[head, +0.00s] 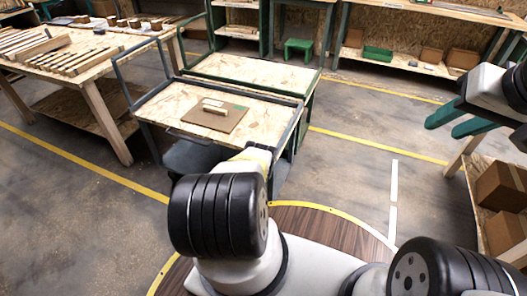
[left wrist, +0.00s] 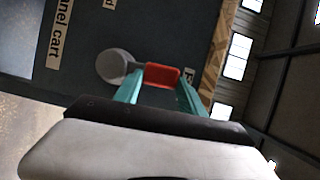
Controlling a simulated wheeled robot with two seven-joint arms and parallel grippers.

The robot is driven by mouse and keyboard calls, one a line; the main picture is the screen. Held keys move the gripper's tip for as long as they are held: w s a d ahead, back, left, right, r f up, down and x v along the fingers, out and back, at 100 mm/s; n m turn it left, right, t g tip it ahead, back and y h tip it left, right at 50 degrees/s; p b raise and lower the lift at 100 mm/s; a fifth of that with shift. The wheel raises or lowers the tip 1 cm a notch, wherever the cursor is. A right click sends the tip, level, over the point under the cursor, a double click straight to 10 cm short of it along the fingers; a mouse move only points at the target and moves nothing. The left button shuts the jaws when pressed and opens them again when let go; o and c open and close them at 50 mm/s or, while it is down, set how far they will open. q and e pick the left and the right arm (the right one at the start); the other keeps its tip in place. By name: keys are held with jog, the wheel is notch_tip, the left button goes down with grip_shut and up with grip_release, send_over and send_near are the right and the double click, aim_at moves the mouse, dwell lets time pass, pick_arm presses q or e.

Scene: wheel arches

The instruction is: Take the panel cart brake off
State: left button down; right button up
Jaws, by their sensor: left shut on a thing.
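The panel cart (head: 276,99) stands in front of me with dark rails and a wood-board top. In the left wrist view its dark end plate (left wrist: 85,35) bears the label "panel cart" (left wrist: 58,35). A brake lever with a round grey hub (left wrist: 115,66) and a red grip (left wrist: 162,75) is on that plate. The red grip points right of the hub in that picture. My left gripper (left wrist: 160,80) is shut on the red grip, with a teal finger at each side. In the head view my own arm hides it. My right gripper (head: 441,128) is open and empty at the right.
A brown panel (head: 230,121) with a light wooden block (head: 214,106) lies on the cart top. A workbench (head: 75,68) with wooden strips stands at the left. Shelving with cardboard boxes (head: 503,187) is at the right. Yellow-lined floor (head: 350,140) is clear between.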

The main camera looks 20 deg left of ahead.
pick_arm(q)
jog(key=shift+d+m, duration=0.2)
jog(key=shift+m, duration=0.2)
jog(key=c, duration=0.9)
grip_release()
jog(key=shift+c, duration=0.2)
jog(key=v, duration=0.7)
jog(key=shift+s+d, duration=0.25)
jog(key=shift+s, duration=0.05)
jog(key=shift+s+f, duration=0.1)
jog(key=shift+f, duration=0.05)
